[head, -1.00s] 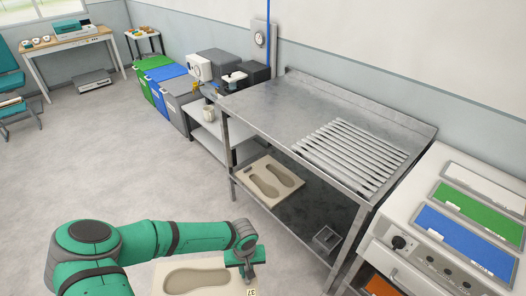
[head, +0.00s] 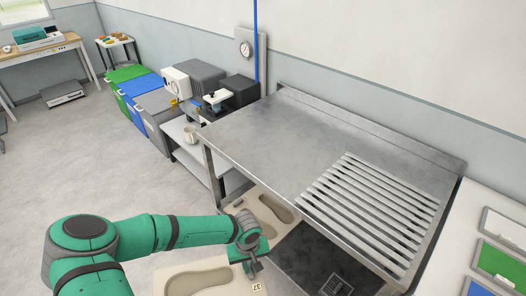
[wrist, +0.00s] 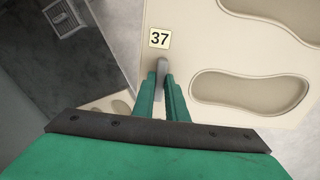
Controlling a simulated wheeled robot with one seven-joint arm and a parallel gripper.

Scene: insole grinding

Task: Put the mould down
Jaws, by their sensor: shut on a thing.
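In the head view the mould is at the bottom edge and partly cut off. In the wrist view the gripper fingers (wrist: 161,90) pinch the mould (wrist: 225,60) beside its label, and two hollows show. The mould is held in front of the steel table, apart from the tabletop.
The steel table (head: 270,135) has a bare left part and a slatted rack (head: 375,210) on its right. A second beige mould (head: 262,205) lies on the lower shelf, partly hidden. A small grated item (head: 337,286) is on the dark lower surface. Bins (head: 155,105) stand behind left.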

